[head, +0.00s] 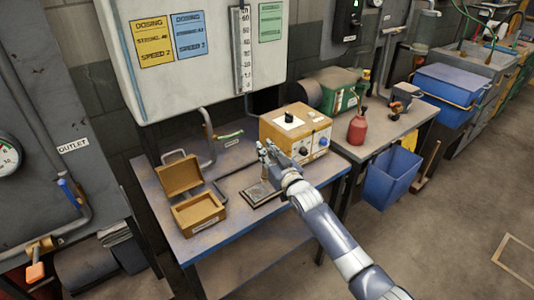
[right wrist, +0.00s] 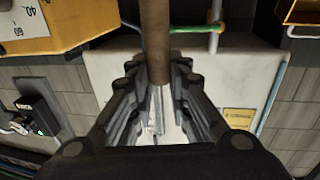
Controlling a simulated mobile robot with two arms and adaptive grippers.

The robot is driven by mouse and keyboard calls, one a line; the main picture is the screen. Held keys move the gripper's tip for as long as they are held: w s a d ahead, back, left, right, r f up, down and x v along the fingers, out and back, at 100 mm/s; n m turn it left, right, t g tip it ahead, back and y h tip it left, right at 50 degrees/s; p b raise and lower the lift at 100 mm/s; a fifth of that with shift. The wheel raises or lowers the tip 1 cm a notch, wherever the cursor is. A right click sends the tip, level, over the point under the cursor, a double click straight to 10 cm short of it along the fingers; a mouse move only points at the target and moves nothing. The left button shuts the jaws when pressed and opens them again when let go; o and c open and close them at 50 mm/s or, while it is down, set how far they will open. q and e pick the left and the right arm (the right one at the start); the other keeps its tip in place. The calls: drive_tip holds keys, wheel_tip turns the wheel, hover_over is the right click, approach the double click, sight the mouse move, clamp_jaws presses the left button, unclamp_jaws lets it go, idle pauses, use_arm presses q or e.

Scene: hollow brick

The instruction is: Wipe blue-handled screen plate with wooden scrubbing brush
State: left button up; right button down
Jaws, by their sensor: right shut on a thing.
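My right gripper (head: 264,151) is over the workbench, in front of the wooden control box. In the right wrist view its fingers (right wrist: 158,85) are shut on a brown wooden handle (right wrist: 155,35), which I take to be the scrubbing brush. The brush's bristles cannot be made out. A dark, flat plate (head: 258,194) lies on the bench just below the gripper in the head view; it looks like the screen plate. Its blue handle cannot be made out. Whether the brush touches the plate cannot be told. My left gripper is not in view.
An open wooden box (head: 199,213) stands left of the plate. The control box (head: 297,130) with knobs is close behind the gripper. A pipe with a green-handled valve (head: 230,135) comes down at the back. A red bottle (head: 357,129) stands on the right-hand bench.

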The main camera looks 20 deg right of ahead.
drive_tip(key=shift+w+d+r, duration=0.1)
drive_tip(key=shift+r, duration=0.5)
drive_tip(key=shift+d+r+p, duration=0.2)
drive_tip(key=shift+r+p, duration=0.5)
drive_tip(key=shift+p, duration=0.1)
drive_tip(key=shift+a+r+p, duration=0.15)
drive_tip(key=shift+r+p, duration=0.2)
drive_tip(key=shift+r, duration=0.2)
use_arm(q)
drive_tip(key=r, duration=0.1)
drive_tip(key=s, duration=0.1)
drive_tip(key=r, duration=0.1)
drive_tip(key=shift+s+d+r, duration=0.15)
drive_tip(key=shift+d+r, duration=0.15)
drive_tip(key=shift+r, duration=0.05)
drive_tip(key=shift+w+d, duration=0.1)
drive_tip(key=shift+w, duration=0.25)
use_arm(e)
drive_tip(key=shift+f, duration=0.1)
